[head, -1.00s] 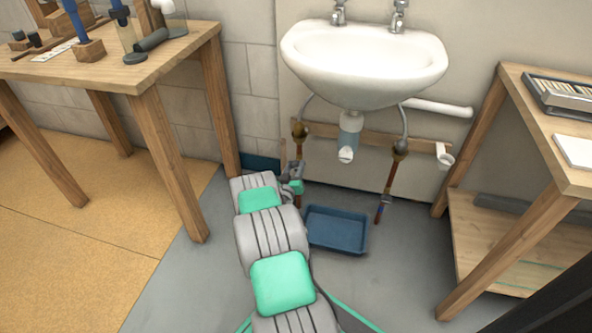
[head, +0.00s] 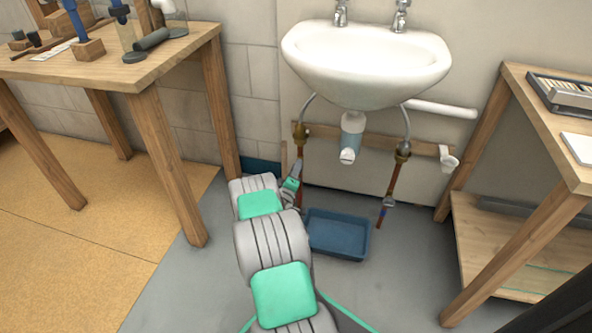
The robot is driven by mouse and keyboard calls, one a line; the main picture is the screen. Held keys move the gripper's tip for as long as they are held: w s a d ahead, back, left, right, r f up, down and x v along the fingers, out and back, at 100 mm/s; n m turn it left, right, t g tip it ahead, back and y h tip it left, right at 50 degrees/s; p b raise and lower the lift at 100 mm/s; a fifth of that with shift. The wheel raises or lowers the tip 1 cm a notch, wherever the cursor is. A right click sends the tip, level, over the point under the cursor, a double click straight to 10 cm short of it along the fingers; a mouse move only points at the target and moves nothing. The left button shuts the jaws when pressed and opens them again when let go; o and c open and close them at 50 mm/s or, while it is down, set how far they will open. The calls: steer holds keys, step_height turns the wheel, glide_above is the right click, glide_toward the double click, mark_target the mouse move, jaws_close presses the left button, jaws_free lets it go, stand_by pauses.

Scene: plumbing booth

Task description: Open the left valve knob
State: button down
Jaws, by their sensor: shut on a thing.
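The left copper pipe (head: 299,168) runs down under the left side of the sink from a brass fitting (head: 300,134). My gripper (head: 295,172) is at this pipe, below the fitting, and looks tilted. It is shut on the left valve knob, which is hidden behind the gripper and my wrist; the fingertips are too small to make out. The matching right valve (head: 388,202) shows low on the right copper pipe (head: 395,180), clear of my arm.
The white sink (head: 366,60) hangs above, with a drain trap (head: 351,140) under it. A blue tray (head: 339,234) lies on the floor just right of my arm. A wooden table (head: 150,75) stands left, and a wooden shelf bench (head: 510,235) stands right.

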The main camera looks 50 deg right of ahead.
steer(key=shift+w+n, duration=0.2)
steer(key=shift+n, duration=0.4)
steer(key=c, duration=1.2)
jaws_free()
steer(key=shift+a, duration=0.1)
steer(key=o, duration=0.3)
steer(key=shift+s, duration=0.1)
steer(key=p+v, duration=0.2)
steer(key=v, duration=0.5)
steer(key=shift+s+a+p, duration=0.2)
steer(key=shift+a+p, duration=0.1)
steer(key=shift+p, duration=0.05)
